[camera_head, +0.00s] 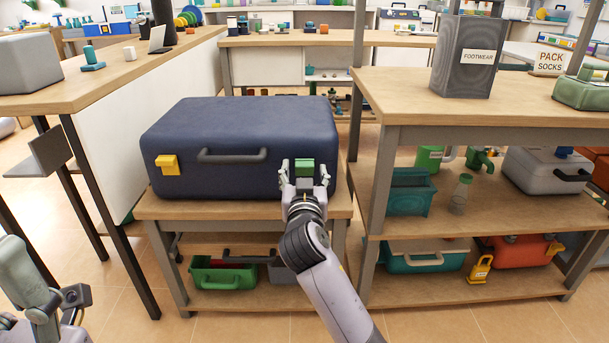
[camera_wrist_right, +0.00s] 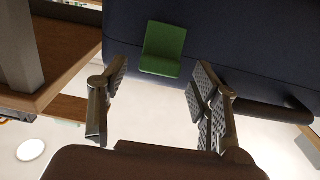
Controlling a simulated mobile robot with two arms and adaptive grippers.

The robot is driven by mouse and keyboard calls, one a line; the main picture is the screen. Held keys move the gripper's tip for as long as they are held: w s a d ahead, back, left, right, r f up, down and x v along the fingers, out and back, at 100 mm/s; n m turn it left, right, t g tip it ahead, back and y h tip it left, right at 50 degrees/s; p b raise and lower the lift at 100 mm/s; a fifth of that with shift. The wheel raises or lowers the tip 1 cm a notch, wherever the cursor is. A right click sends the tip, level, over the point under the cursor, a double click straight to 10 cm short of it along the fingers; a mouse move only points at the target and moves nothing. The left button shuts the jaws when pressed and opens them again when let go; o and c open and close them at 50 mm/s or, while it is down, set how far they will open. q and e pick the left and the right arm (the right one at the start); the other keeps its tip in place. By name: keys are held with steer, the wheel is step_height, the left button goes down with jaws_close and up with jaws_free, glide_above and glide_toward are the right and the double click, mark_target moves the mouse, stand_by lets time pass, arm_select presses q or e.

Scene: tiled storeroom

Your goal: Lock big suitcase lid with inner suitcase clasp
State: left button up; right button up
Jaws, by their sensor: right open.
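The big suitcase (camera_head: 240,125) is dark blue and lies flat with its lid down on a low wooden table. Its front has a dark handle (camera_head: 232,156), a yellow clasp (camera_head: 168,164) at the left and a green clasp (camera_head: 304,166) at the right. My right gripper (camera_head: 304,180) is at the green clasp, fingers spread to either side of it. In the right wrist view, the green clasp (camera_wrist_right: 164,48) lies just ahead of the open, empty fingers (camera_wrist_right: 158,80), apparently untouched. I cannot tell whether either clasp is locked. Part of my left arm shows at lower left, without clear fingers.
A wooden shelf unit with a table top (camera_head: 480,110) stands close on the right, bearing a grey footwear box (camera_head: 464,60). A long counter (camera_head: 100,80) stands on the left. A green crate (camera_head: 222,276) sits on the shelf below the suitcase.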

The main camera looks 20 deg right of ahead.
steer(key=shift+x, duration=0.85)
steer(key=shift+c, duration=0.3)
